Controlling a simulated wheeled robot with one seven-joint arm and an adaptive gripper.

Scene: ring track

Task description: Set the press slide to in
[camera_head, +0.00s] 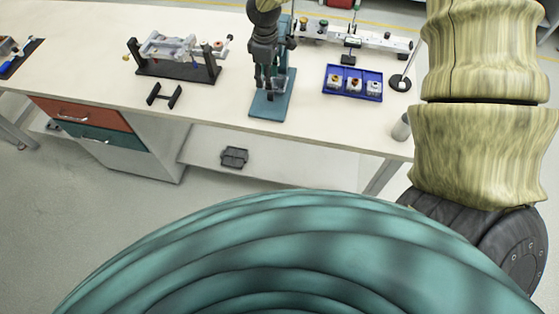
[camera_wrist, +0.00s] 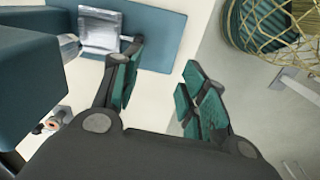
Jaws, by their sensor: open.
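The teal press (camera_head: 270,106) stands at the front edge of the bench, largely hidden behind my arm. Its flat teal base also shows in the wrist view (camera_wrist: 165,33), with a teal upright part (camera_wrist: 28,75) at the left. A silvery block (camera_wrist: 100,30) sits over the base; I cannot tell whether it is the press slide, or its setting. My gripper (camera_wrist: 160,68) is open, with nothing between its green-padded fingers. The left finger is close to the silvery block; contact is unclear. In the head view my gripper (camera_head: 268,80) points down in front of the press.
Right of the press are a blue tray (camera_head: 372,97) with small blocks, a long rail fixture (camera_head: 380,40) and a grey cup (camera_head: 401,129). Left are a black-based fixture (camera_head: 178,71) and a small black stand (camera_head: 163,95). Bare bench (camera_head: 215,107) lies between.

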